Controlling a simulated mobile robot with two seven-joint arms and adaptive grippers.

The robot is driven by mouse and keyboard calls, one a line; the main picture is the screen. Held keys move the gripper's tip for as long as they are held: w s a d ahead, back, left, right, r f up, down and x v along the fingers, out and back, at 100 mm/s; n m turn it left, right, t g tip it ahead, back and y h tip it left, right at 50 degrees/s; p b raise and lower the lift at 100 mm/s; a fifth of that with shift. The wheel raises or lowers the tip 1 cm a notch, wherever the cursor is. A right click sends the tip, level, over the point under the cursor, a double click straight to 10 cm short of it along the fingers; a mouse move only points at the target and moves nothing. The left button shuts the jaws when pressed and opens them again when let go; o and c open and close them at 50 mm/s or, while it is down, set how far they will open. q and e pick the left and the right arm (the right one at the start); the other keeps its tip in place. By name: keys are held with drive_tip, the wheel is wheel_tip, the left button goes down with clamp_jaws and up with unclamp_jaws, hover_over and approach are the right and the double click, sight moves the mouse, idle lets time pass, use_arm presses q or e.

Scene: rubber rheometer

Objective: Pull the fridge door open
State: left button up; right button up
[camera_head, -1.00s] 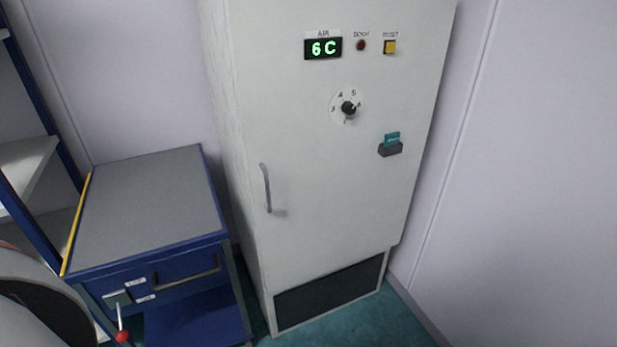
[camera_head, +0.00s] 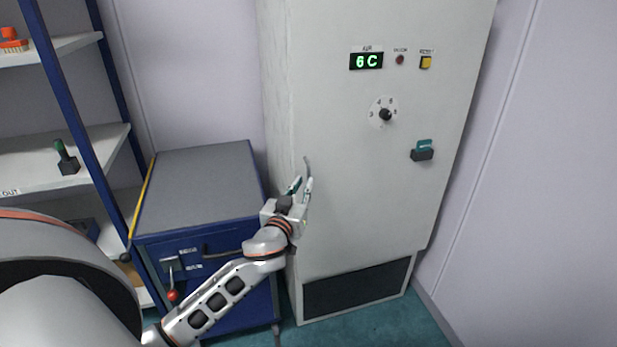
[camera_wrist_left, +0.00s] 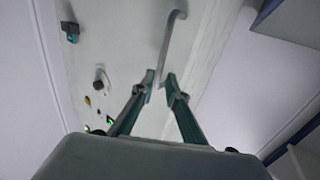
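The fridge (camera_head: 350,200) is a tall pale grey cabinet, and its door looks shut. Its curved metal handle (camera_head: 308,167) is on the left side of the door; the lower part is hidden by my left gripper. My left gripper (camera_head: 301,186) is at the handle, with a gap showing between its two fingers. In the left wrist view, the handle (camera_wrist_left: 172,38) runs down toward the gap between the fingertips (camera_wrist_left: 160,76). I cannot tell whether the fingers touch it. My right gripper is not in view.
A blue cabinet (camera_head: 200,185) with a grey top stands left of the fridge, under my left forearm. A shelf rack (camera_head: 75,110) is further left. A teal-tabbed block (camera_head: 422,152) is on the door's right side. Teal floor (camera_head: 385,320) is clear in front.

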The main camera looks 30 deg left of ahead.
sight(309, 176)
use_arm(q)
drive_tip(key=x, duration=0.5)
drive_tip(key=shift+w, duration=0.15)
clamp_jaws()
drive_tip(key=shift+d, duration=0.15)
